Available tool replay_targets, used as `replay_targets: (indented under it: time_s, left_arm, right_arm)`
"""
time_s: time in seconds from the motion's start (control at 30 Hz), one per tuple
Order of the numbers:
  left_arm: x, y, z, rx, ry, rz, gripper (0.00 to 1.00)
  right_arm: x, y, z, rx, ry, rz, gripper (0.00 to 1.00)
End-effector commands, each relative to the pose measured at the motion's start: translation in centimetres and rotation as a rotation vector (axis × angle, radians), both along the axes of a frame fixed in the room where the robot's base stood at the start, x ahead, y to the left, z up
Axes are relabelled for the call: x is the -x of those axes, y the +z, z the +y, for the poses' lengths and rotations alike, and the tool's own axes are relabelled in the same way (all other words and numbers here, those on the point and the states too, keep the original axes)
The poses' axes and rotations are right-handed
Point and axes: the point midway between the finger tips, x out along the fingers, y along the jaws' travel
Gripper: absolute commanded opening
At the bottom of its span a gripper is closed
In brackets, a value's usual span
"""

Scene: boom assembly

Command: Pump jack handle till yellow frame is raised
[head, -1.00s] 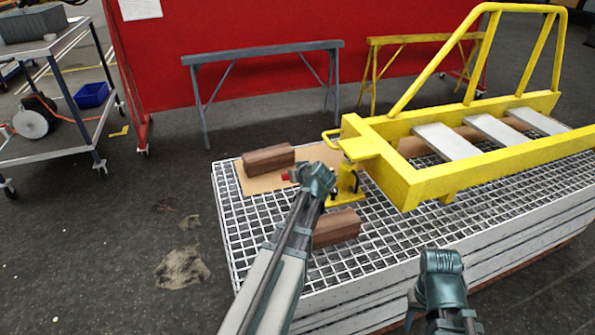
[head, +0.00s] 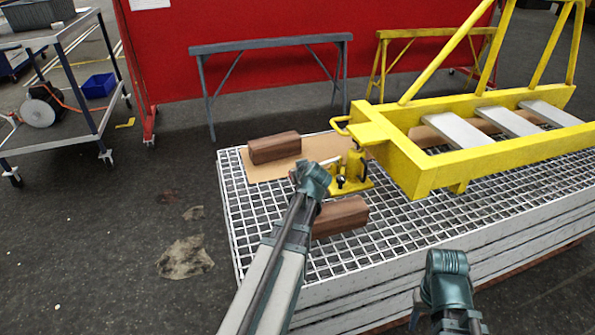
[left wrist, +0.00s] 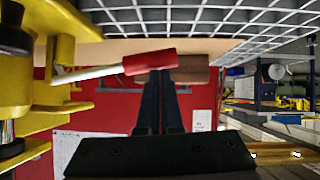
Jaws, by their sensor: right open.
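The yellow jack (head: 352,172) stands on the grate under the end of the yellow frame (head: 425,170). It also shows at the left edge of the left wrist view (left wrist: 20,85). The jack handle is a pale rod (head: 330,160) with a red grip (left wrist: 150,61). In the head view the red grip is hidden by my left arm. In the left wrist view my left gripper (left wrist: 162,78) has its dark fingers close together, with their tips at the red grip; contact is unclear. My right gripper (head: 440,300) is low in the head view, away from the jack, and open.
Brown wooden blocks (head: 274,148) (head: 341,216) lie on the grate table (head: 300,268) beside the jack. A cardboard sheet (head: 311,149) lies by the jack. Sawhorses (head: 270,45) and a red panel (head: 230,20) stand behind.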

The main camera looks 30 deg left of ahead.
Motion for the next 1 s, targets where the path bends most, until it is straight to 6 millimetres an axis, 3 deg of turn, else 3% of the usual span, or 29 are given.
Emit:
replay_targets:
  time_s: [0.37, 0.73, 1.0]
  left_arm:
    - [0.3, 0.4, 0.0, 0.008, 0.005, 0.005, 0.0]
    - [1.4, 5.0, 0.8, 0.001, -0.002, 0.0, 0.0]
    - [5.8, 8.3, -3.2, -0.001, -0.005, 0.0, 0.0]
  right_arm:
    - [0.0, 0.6, 0.0, -0.001, 0.0, 0.0, 0.5]
    - [0.1, 5.0, 0.1, -0.006, -0.002, 0.002, 0.5]
    - [0.1, 8.3, 0.1, -0.006, -0.002, 0.002, 0.5]
